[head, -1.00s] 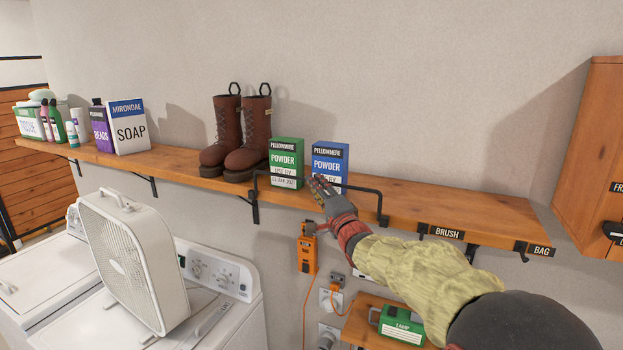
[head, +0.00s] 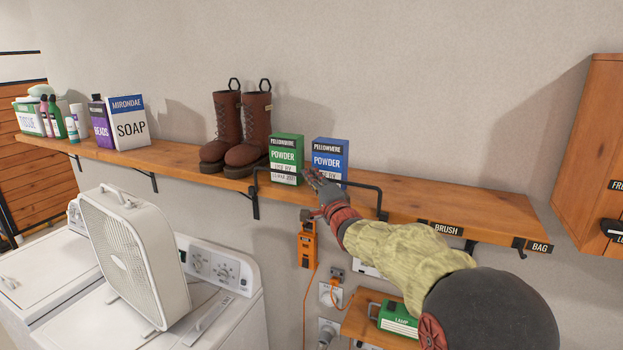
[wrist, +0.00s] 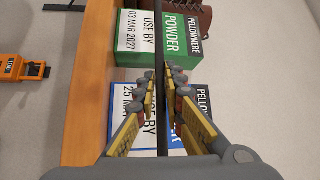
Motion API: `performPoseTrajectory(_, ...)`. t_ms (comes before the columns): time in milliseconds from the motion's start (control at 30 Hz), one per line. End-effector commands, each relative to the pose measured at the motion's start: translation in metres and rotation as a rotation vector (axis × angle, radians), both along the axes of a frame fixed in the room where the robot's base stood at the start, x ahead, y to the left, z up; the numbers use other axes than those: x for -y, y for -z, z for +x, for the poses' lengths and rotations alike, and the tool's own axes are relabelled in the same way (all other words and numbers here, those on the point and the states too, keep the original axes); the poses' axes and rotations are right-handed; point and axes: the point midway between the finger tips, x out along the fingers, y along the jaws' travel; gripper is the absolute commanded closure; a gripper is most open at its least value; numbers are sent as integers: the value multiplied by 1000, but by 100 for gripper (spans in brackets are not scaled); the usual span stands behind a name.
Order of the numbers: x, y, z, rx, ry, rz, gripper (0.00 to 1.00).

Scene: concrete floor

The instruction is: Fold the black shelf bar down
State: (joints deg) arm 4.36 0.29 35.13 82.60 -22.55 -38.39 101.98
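The black shelf bar (head: 350,185) is a raised U-shaped rail at the front edge of the wooden shelf (head: 420,197). It stands up in front of the powder boxes. My gripper (head: 314,180) is at the middle of the bar, in front of the blue powder box. In the wrist view the bar (wrist: 159,40) runs between the two fingers of my gripper (wrist: 161,80), which are apart on either side of it. A firm hold on the bar does not show.
A green powder box (head: 286,158) and a blue powder box (head: 330,158) stand just behind the bar, with brown boots (head: 228,135) to their left. Below hang an orange device (head: 307,246) and a small shelf with a green lamp box (head: 398,320).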

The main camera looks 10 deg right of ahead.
Motion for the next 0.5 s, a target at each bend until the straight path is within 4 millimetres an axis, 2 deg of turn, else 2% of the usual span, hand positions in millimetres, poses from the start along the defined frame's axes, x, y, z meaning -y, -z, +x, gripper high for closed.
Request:
performPoseTrajectory(133, 0, 0, 0, 0, 0, 0, 100)
performPoseTrajectory(500, 0, 1, 0, -1, 0, 0, 100)
